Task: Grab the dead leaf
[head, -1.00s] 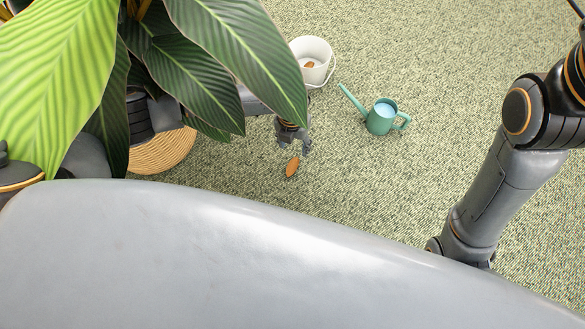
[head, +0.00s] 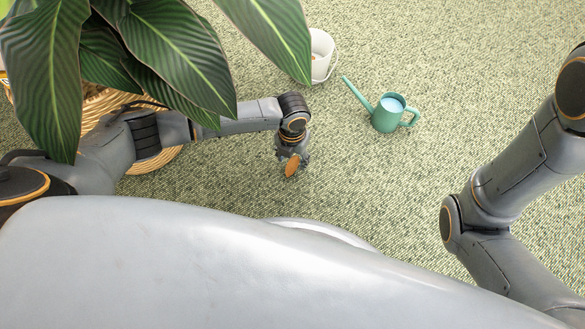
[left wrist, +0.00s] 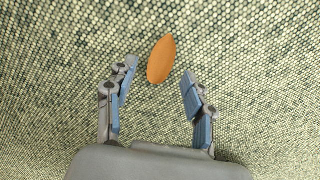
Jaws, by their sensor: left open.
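The dead leaf (head: 292,165) is a small orange-brown oval on the green carpet. In the head view it shows right at the tips of my left gripper (head: 291,160). In the left wrist view the leaf (left wrist: 161,60) lies between and slightly beyond the two fingertips of the left gripper (left wrist: 157,80), nearer the left finger. The fingers are spread apart and not touching the leaf. My right arm comes in from the right in the head view, but its gripper is out of the picture.
A white bucket (head: 321,55) stands behind, partly covered by a plant leaf. A teal watering can (head: 386,115) stands to its right. A large leafy plant (head: 165,50) in a woven basket (head: 97,105) overhangs my left arm. The carpet right of the gripper is clear.

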